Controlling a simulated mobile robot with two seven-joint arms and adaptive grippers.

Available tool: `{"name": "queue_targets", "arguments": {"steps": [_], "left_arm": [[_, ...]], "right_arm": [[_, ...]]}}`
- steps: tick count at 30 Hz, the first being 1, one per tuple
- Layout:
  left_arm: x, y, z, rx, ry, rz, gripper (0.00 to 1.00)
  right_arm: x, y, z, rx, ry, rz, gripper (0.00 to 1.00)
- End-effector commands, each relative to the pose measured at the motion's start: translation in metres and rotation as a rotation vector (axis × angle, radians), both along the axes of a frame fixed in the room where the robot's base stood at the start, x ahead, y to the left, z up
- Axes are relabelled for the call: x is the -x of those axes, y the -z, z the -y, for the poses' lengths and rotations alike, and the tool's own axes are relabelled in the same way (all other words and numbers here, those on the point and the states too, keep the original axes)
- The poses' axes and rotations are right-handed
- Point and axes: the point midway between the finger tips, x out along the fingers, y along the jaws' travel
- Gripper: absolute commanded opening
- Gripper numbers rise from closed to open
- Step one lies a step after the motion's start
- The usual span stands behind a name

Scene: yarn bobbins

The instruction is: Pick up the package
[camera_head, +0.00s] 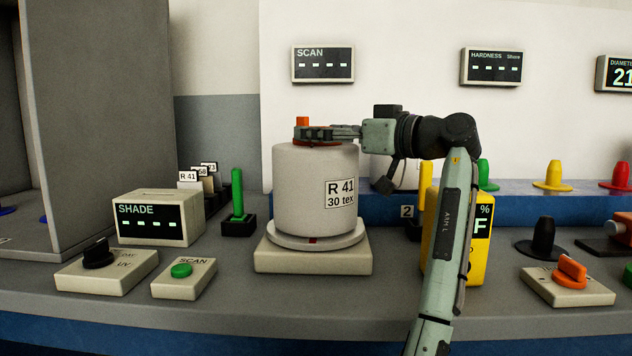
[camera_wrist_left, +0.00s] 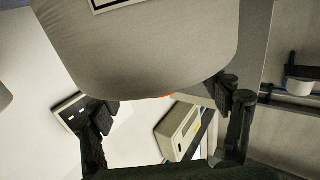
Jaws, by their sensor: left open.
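The package is a large grey yarn bobbin (camera_head: 298,185) labelled "R 41 30 tex". It stands upright on a round plate on a beige pedestal (camera_head: 312,262). An orange core end (camera_head: 302,121) sticks out of its top. My left gripper (camera_head: 318,134) reaches in from the right, level, just over the bobbin's top at the orange core. In the left wrist view the bobbin (camera_wrist_left: 150,50) fills the upper part. The left fingers (camera_wrist_left: 164,102) are spread apart there, with a sliver of orange between them. Contact with the core cannot be told. My right gripper is out of view.
The SHADE box (camera_head: 160,218), a green SCAN button box (camera_head: 184,278) and a black-knob box (camera_head: 107,270) stand left of the pedestal. A green upright piece (camera_head: 237,195) is close by. A yellow meter (camera_head: 477,238) is partly behind my arm. Coloured cones line a blue ledge (camera_head: 520,207) at right.

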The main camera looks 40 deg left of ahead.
Motion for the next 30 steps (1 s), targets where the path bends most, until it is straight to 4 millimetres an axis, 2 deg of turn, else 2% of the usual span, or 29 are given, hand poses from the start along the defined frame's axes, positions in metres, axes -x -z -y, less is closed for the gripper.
{"name": "queue_targets", "arguments": {"steps": [1,4,11,27,30], "left_arm": [[0.000,0.000,-0.009,0.001,-0.002,-0.001,0.77],[-0.002,0.000,-0.020,0.002,0.000,-0.002,0.77],[-0.002,0.001,-0.023,0.002,0.000,-0.003,0.77],[-0.002,0.002,-0.022,0.004,-0.001,-0.003,0.10],[-0.002,0.002,-0.022,0.004,-0.001,-0.003,0.00]], "right_arm": [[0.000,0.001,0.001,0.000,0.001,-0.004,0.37],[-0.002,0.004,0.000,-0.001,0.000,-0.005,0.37],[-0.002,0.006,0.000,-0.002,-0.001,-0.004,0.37],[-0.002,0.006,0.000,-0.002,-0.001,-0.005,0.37],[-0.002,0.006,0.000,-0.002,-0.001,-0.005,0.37]]}}
